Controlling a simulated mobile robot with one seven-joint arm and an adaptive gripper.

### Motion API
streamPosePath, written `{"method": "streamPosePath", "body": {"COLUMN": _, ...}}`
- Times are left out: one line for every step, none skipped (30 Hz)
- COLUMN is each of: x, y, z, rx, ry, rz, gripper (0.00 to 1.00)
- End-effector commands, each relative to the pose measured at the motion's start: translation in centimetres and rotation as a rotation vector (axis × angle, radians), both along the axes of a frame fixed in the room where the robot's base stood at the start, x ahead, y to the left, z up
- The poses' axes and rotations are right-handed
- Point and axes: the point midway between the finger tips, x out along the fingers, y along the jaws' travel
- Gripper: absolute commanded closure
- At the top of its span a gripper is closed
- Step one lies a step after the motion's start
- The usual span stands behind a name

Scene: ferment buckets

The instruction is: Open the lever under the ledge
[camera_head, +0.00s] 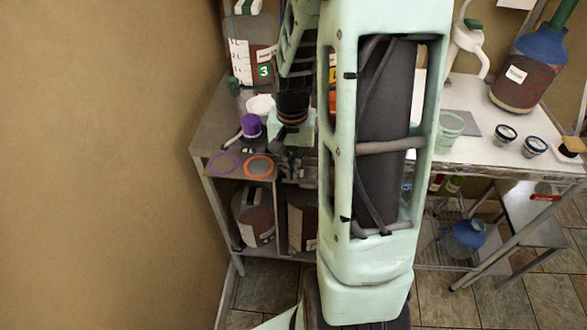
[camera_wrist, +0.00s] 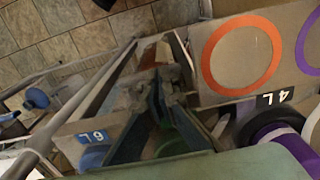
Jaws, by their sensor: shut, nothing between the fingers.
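The ledge is the front edge of the grey bench top (camera_head: 210,135), with an orange ring (camera_head: 259,166) and a purple ring (camera_head: 224,164) near it. My gripper (camera_head: 291,172) is shut and empty at this front edge, right of the orange ring. In the wrist view my gripper's dark fingers (camera_wrist: 157,85) point past the bench edge, left of the orange ring (camera_wrist: 242,53). I cannot make out the lever for certain in either view; the area by the fingertips is cluttered and blurred. Buckets (camera_head: 254,217) with dark red contents stand on the shelf below.
A purple-capped item (camera_head: 251,126) and a white cup (camera_head: 261,105) stand on the bench near my arm. A blue jug (camera_head: 467,237) sits underneath. My arm hides the middle.

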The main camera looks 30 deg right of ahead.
Motion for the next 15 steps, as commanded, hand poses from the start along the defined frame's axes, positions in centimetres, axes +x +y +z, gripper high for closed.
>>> {"method": "streamPosePath", "body": {"x": 0.03, "y": 0.04, "z": -0.08, "rx": 0.000, "ry": 0.000, "rz": 0.000, "gripper": 1.00}}
{"method": "streamPosePath", "body": {"x": 0.03, "y": 0.05, "z": -0.11, "rx": 0.000, "ry": 0.000, "rz": 0.000, "gripper": 1.00}}
{"method": "streamPosePath", "body": {"x": 0.05, "y": 0.07, "z": -0.14, "rx": 0.000, "ry": 0.000, "rz": 0.000, "gripper": 1.00}}
{"method": "streamPosePath", "body": {"x": 0.06, "y": 0.09, "z": -0.17, "rx": 0.000, "ry": 0.000, "rz": 0.000, "gripper": 1.00}}
{"method": "streamPosePath", "body": {"x": 0.07, "y": 0.11, "z": -0.20, "rx": 0.000, "ry": 0.000, "rz": 0.000, "gripper": 1.00}}
{"method": "streamPosePath", "body": {"x": 0.09, "y": 0.13, "z": -0.24, "rx": 0.000, "ry": 0.000, "rz": 0.000, "gripper": 1.00}}
{"method": "streamPosePath", "body": {"x": 0.11, "y": 0.16, "z": -0.27, "rx": 0.000, "ry": 0.000, "rz": 0.000, "gripper": 1.00}}
{"method": "streamPosePath", "body": {"x": 0.12, "y": 0.17, "z": -0.30, "rx": 0.000, "ry": 0.000, "rz": 0.000, "gripper": 1.00}}
{"method": "streamPosePath", "body": {"x": 0.14, "y": 0.21, "z": -0.34, "rx": 0.000, "ry": 0.000, "rz": 0.000, "gripper": 1.00}}
{"method": "streamPosePath", "body": {"x": 0.15, "y": 0.22, "z": -0.37, "rx": 0.000, "ry": 0.000, "rz": 0.000, "gripper": 1.00}}
{"method": "streamPosePath", "body": {"x": 0.17, "y": 0.25, "z": -0.41, "rx": 0.001, "ry": -0.001, "rz": 0.000, "gripper": 1.00}}
{"method": "streamPosePath", "body": {"x": 0.18, "y": 0.29, "z": -0.48, "rx": 0.001, "ry": -0.001, "rz": 0.001, "gripper": 1.00}}
{"method": "streamPosePath", "body": {"x": 0.20, "y": 0.32, "z": -0.53, "rx": 0.001, "ry": -0.001, "rz": 0.001, "gripper": 1.00}}
{"method": "streamPosePath", "body": {"x": 0.22, "y": 0.35, "z": -0.60, "rx": 0.000, "ry": 0.000, "rz": 0.001, "gripper": 1.00}}
{"method": "streamPosePath", "body": {"x": 0.24, "y": 0.38, "z": -0.69, "rx": 0.000, "ry": 0.000, "rz": 0.000, "gripper": 1.00}}
